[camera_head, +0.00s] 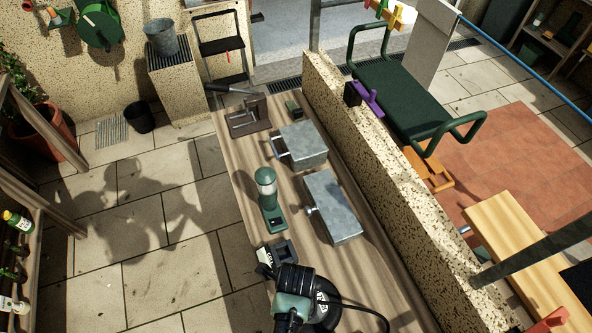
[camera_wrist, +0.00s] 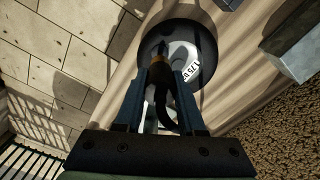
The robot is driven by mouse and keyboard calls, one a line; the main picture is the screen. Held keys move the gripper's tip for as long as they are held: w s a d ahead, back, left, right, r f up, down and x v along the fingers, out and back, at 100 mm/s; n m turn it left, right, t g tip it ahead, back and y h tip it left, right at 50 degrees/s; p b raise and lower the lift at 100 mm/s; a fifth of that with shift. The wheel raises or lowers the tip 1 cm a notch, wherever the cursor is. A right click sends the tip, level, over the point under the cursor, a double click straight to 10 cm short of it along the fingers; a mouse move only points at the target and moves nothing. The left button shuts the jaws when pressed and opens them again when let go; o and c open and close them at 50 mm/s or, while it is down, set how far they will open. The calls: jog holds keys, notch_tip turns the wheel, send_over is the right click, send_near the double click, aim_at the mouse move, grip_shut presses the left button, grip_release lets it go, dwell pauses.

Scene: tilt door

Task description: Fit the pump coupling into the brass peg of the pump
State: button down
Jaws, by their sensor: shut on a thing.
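My gripper (camera_wrist: 160,72) is shut on a black coupling (camera_wrist: 160,88) with a brass-coloured collar, between its two blue-grey fingers in the wrist view. A black hose curves away from it. Beyond the fingertips is a round black item (camera_wrist: 205,45) with a white marked label, which also shows in the head view (camera_head: 325,310) at the front of the bench. I cannot tell whether the coupling touches it. A green upright device (camera_head: 267,190) with a pale top stands on the bench. I cannot make out the pump's brass peg. My wrist hides the fingertips in the head view.
Tiled floor lies left.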

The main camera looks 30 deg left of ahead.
jog(key=shift+f+b, duration=1.85)
jog(key=shift+f, duration=0.75)
jog(key=shift+c, duration=2.2)
grip_release()
notch_tip(320, 180, up, 13)
jog(key=shift+b, duration=0.55)
